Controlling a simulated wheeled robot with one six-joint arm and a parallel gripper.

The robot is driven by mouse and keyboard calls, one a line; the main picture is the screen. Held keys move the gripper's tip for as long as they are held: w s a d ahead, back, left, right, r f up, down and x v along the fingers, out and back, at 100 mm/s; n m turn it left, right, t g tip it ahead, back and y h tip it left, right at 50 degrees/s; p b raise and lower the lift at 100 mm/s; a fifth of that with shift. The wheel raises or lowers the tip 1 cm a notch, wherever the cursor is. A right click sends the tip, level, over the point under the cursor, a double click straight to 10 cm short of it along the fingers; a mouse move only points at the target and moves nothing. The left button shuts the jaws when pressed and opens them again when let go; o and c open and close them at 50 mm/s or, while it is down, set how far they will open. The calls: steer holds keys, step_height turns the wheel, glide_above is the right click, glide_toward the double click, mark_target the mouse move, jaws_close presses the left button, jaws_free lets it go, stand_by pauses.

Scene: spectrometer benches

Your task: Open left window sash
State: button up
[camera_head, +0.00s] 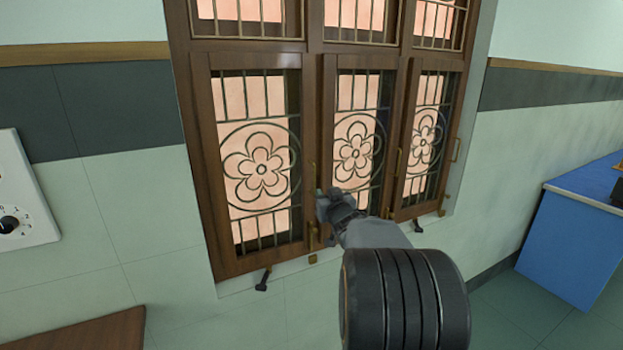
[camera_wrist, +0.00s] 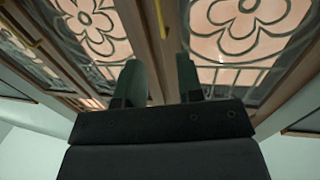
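The left window sash (camera_head: 206,150) is a brown wooden frame with a flower-pattern grille behind it, and it looks closed in the window frame. A thin brass handle (camera_head: 313,177) stands on its right stile. My gripper (camera_head: 322,202) is beside that stile, near the lower part of the handle. In the wrist view, my gripper (camera_wrist: 160,78) has its two dark fingers spread with a gap between them. A brass handle (camera_wrist: 162,18) shows beyond the fingertips, roughly in line with the gap. I cannot tell whether any finger touches the wood.
The middle sash (camera_head: 397,130) and right sash (camera_head: 458,130) stand to the right, with their own brass handles. Black stays (camera_head: 263,281) hang at the sill. A white panel with a knob (camera_head: 22,190) is at left. A blue bench (camera_head: 565,245) stands at right.

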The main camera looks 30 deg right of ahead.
mark_target(314, 178)
steer(key=p+x, duration=0.3)
steer(key=x, duration=1)
steer(key=shift+w+d, duration=0.1)
steer(key=shift+w, duration=0.2)
steer(key=shift+c, duration=0.4)
jaws_close()
